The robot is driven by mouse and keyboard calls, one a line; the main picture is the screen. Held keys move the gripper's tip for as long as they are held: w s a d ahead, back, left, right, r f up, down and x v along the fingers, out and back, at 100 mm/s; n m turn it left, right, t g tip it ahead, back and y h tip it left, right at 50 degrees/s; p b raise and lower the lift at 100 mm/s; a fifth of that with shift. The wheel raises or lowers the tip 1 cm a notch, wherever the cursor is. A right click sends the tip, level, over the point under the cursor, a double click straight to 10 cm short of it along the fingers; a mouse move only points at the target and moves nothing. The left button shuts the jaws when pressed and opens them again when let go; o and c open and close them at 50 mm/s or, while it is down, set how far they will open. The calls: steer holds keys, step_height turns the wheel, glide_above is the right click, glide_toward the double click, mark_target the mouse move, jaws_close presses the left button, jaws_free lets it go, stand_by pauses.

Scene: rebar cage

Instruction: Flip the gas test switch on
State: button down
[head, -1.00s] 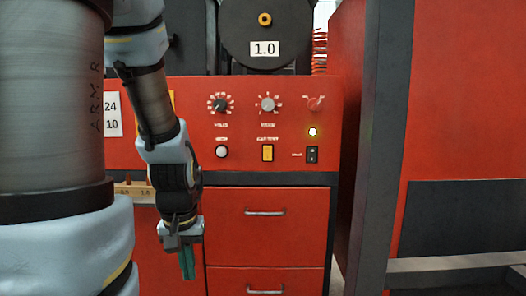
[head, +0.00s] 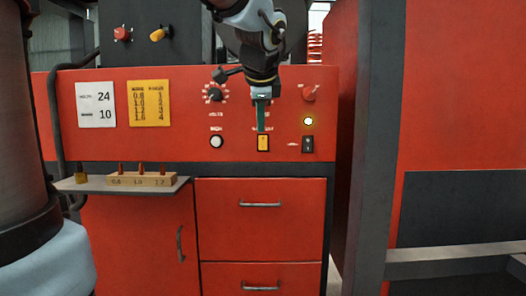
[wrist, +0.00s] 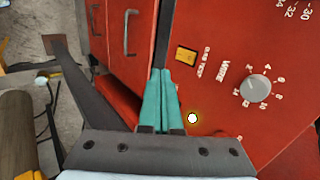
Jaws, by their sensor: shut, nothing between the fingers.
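The gas test switch (head: 263,143) is a yellow rocker low on the red panel. In the wrist view the yellow switch (wrist: 186,55) is beside its printed label, a little beyond the fingertips and to their right. My gripper (head: 262,129) points down in front of the panel, with its teal fingers shut and empty. In the head view the fingertips overlap the area just above the switch. Contact cannot be told. In the wrist view the fingers (wrist: 164,73) lie side by side and the switch is clear of them.
A white button (head: 216,142) is left of the switch; a black rocker switch (head: 308,144) and a lit lamp (head: 308,121) are right. A shelf (head: 95,186) juts out at left, drawers (head: 262,220) below.

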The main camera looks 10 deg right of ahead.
steer(key=shift+d+r+m, duration=0.25)
steer(key=shift+r+m, duration=0.05)
steer(key=shift+r, duration=0.4)
steer(key=p, duration=0.3)
glide_toward(263, 150)
step_height(263, 150, down, 4)
steer(key=w, duration=0.1)
steer(key=w+p, duration=0.1)
steer(key=w, duration=0.1)
steer(key=shift+w+d+f+p, duration=0.25)
steer(key=shift+w+f+p, duration=0.05)
steer(key=shift+w+p, duration=0.1)
steer(key=shift+f+b, duration=0.15)
steer(key=shift+b, duration=0.2)
